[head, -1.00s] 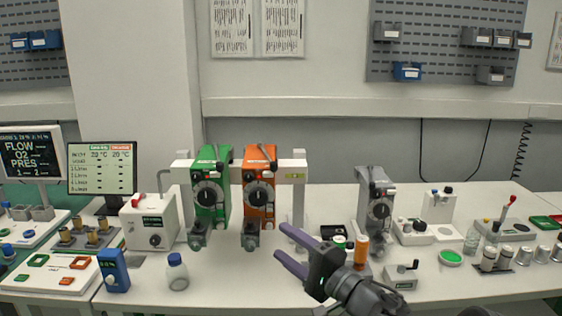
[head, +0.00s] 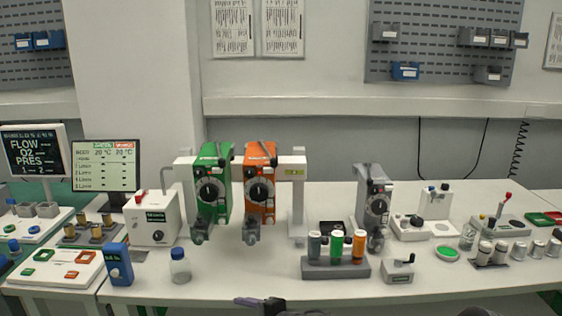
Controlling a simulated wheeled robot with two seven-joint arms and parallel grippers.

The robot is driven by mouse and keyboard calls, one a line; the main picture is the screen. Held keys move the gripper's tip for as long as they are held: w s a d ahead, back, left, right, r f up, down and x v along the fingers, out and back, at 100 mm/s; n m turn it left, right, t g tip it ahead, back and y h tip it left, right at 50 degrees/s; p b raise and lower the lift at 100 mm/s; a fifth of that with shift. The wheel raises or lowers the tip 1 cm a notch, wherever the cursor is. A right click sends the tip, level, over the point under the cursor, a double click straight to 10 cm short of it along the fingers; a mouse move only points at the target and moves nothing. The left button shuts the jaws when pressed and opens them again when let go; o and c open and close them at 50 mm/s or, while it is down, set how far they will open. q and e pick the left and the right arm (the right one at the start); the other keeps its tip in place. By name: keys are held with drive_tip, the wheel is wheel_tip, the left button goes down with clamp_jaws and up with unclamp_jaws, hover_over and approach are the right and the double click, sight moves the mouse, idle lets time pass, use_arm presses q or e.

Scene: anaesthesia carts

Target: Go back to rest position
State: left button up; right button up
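My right gripper (head: 262,303) shows only in part at the bottom edge of the head view, low in front of the bench. Its purple-grey fingers are cut off and seen nearly edge-on, so I cannot tell whether it is open or shut. No thing shows in it. My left gripper is not in view. A green vaporizer (head: 211,190) and an orange vaporizer (head: 259,188) hang side by side on the white rail stand (head: 298,205). A grey vaporizer (head: 373,205) stands apart to their right.
A grey rack (head: 335,267) holds grey, green and orange bottles. A blue-capped bottle (head: 180,266), a blue device (head: 118,264) and a small grey-white block (head: 398,270) stand near the front edge. The bench front between bottle and rack is clear.

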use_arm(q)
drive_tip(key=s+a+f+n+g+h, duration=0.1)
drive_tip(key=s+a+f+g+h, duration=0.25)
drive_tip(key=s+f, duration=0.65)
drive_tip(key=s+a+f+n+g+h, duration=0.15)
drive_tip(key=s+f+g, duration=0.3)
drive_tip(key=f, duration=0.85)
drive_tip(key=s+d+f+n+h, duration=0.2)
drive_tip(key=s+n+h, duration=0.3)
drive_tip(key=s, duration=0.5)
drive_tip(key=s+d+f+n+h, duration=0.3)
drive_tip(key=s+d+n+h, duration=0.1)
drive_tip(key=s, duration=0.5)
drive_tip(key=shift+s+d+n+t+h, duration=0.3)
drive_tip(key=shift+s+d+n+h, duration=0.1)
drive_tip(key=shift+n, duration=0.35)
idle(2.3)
